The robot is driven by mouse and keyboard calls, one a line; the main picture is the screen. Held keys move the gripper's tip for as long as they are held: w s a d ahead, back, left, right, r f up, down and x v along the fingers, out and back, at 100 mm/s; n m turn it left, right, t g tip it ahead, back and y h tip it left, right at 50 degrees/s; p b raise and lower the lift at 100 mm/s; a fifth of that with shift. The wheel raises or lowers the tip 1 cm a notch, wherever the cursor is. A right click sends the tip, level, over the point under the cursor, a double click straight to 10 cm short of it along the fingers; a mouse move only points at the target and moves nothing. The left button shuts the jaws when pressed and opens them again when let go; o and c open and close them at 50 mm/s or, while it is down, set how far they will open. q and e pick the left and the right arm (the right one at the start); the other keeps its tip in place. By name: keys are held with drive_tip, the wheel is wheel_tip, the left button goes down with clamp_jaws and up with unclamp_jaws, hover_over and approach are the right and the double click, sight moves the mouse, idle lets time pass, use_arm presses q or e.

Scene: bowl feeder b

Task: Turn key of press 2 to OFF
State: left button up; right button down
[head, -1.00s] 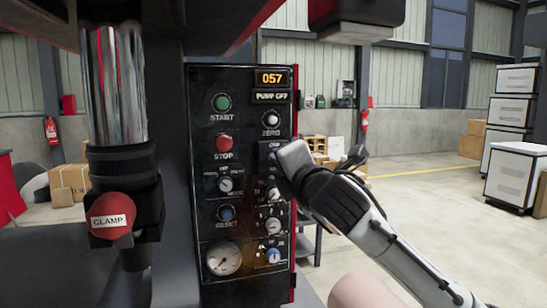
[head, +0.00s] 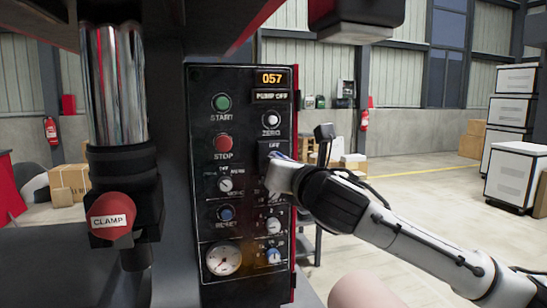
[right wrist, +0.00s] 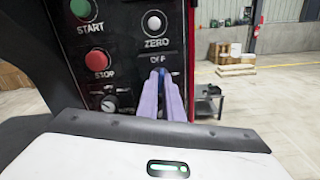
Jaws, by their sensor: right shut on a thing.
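My right gripper (head: 272,163) is at the panel just below that label. In the right wrist view its two bluish fingers (right wrist: 163,75) are shut close together, tips at the panel. The key is hidden by the fingers, so its angle cannot be seen. My left gripper is not in view.
The START button (head: 221,102), red STOP button (head: 223,142), ZERO knob (head: 271,120) and a gauge (head: 223,259) are on the same panel. A red CLAMP knob (head: 112,216) stands out at the left. Open floor lies to the right.

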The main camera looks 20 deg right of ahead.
drive_tip(key=n, duration=0.3)
drive_tip(key=shift+n, duration=0.4)
drive_tip(key=c, duration=1.8)
unclamp_jaws()
drive_tip(key=shift+c, duration=0.2)
drive_tip(key=s, duration=0.7)
drive_tip(key=shift+d, duration=0.1)
